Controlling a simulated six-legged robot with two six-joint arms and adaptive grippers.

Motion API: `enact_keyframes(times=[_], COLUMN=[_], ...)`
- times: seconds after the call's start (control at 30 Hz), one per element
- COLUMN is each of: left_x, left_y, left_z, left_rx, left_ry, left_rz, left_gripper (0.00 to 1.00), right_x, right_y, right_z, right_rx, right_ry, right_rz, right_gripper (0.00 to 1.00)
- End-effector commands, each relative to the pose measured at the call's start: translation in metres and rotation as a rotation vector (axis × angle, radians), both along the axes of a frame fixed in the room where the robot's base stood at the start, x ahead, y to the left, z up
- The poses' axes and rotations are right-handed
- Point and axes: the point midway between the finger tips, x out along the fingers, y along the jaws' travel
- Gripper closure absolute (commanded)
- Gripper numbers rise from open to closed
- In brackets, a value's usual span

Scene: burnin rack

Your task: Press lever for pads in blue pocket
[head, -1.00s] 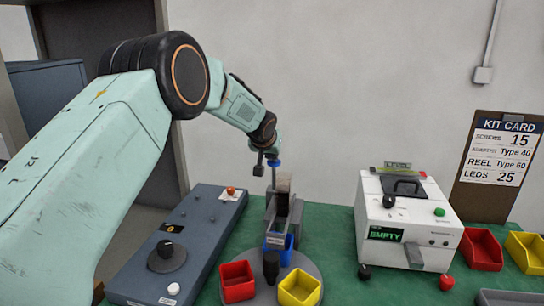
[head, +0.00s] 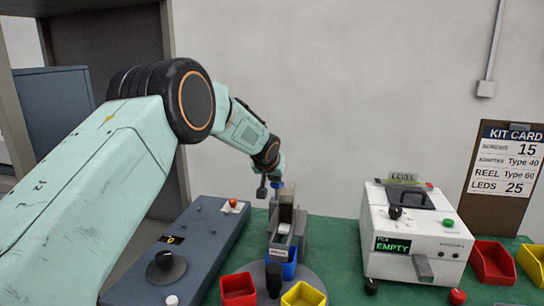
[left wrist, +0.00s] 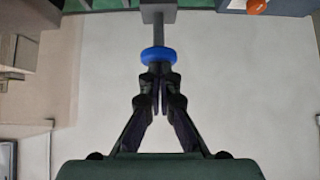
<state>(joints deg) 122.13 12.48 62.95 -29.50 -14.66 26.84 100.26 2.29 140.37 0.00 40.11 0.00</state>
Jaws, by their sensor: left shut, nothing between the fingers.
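The pad dispenser (head: 300,226) stands on the bench behind a round grey turntable (head: 309,275). Its lever has a blue collar (head: 277,184) at the top, which also shows in the left wrist view (left wrist: 158,55). My left gripper (head: 271,183) is shut and empty at the lever's top. In the left wrist view its closed fingertips (left wrist: 158,72) meet the blue collar; I cannot tell whether they press it. The blue pocket (head: 289,271) sits under the dispenser's front, its inside mostly hidden. A red pocket (head: 238,291) and a yellow pocket (head: 303,295) are nearer. My right gripper is out of view.
A grey control box (head: 190,245) with a black knob lies left of the dispenser. A white tester (head: 410,232) reading EMPTY stands to the right. Red (head: 492,263) and yellow bins are at far right, below a kit card (head: 508,165). Green bench shows between dispenser and tester.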

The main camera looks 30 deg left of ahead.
Motion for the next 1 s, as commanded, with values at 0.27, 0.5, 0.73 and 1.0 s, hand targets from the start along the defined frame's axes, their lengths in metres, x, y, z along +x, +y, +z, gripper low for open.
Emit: enact_keyframes(times=[0.27, 0.5, 0.73, 1.0], left_x=[-0.002, -0.027, -0.051, -0.067], left_y=[0.001, -0.006, -0.012, -0.016], left_z=[0.042, 0.062, 0.087, 0.104], left_rx=[0.001, 0.000, 0.000, 0.001], left_ry=[-0.005, -0.007, -0.009, -0.008], left_rz=[-0.004, -0.005, -0.005, -0.004], left_gripper=[1.00, 1.00, 1.00, 1.00], right_x=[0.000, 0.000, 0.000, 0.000], right_y=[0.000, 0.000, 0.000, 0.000], right_z=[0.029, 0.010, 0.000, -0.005], right_rx=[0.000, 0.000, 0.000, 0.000], right_ry=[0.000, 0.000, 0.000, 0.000], right_rz=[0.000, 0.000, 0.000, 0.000], right_gripper=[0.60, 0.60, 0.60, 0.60])
